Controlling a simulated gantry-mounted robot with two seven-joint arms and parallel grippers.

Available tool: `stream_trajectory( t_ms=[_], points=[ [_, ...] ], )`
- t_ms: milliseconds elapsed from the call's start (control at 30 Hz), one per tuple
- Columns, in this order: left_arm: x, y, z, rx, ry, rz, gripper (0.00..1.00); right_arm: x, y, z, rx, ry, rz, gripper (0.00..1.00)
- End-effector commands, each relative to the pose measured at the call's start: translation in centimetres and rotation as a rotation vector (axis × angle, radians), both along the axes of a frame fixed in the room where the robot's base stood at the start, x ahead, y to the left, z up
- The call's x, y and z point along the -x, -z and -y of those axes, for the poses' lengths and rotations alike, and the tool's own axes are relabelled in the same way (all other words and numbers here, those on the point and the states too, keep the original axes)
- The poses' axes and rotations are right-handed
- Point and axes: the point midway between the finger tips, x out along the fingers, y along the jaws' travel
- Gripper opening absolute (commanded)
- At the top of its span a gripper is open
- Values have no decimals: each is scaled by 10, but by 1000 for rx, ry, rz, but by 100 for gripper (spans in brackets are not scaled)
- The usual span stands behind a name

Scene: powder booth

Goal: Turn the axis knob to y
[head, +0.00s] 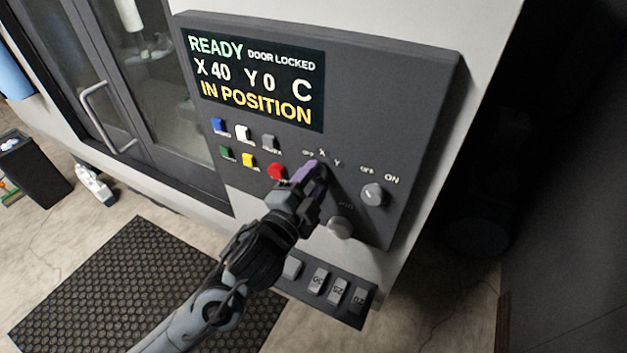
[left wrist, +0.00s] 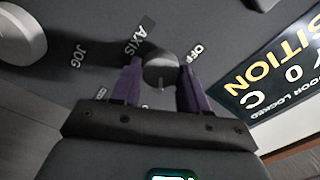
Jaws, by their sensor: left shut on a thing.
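The axis knob (left wrist: 160,66) is a round grey knob beside the AXIS label in the left wrist view. It sits between the two purple fingers of my left gripper (left wrist: 161,80), which are shut on it. A small pale mark shows on the knob; I cannot tell for sure which position it points to. In the head view my left gripper (head: 314,175) covers the knob, just below the OFF, X and Y labels. The screen (head: 258,82) reads READY, DOOR LOCKED, X 40, Y 0, C, IN POSITION. My right gripper is not in view.
The OFF/ON knob (head: 373,194) is close on the right, and the JOG knob (head: 340,228) is just below. A red button (head: 276,171) lies close left of the fingers. Several grey keys (head: 337,291) sit on a lower ledge. A door handle (head: 103,118) is at left.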

Motion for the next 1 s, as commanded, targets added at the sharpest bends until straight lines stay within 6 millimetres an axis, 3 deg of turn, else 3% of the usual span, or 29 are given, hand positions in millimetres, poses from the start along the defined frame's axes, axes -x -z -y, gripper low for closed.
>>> stream_trajectory(
  t_ms=[67, 100, 233, 667, 1000],
  points=[
    [0, 0, 0, -2, 0, 0, 13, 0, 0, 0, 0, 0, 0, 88],
    [0, 0, 0, -2, 0, 0, 50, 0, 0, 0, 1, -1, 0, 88],
    [0, 0, 0, -1, 0, 0, 69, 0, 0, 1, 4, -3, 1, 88],
    [6, 1, -4, 0, -1, 0, 69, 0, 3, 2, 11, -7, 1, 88],
    [54, 3, -28, 0, 1, 0, 69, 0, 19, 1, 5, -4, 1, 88]
  ],
)
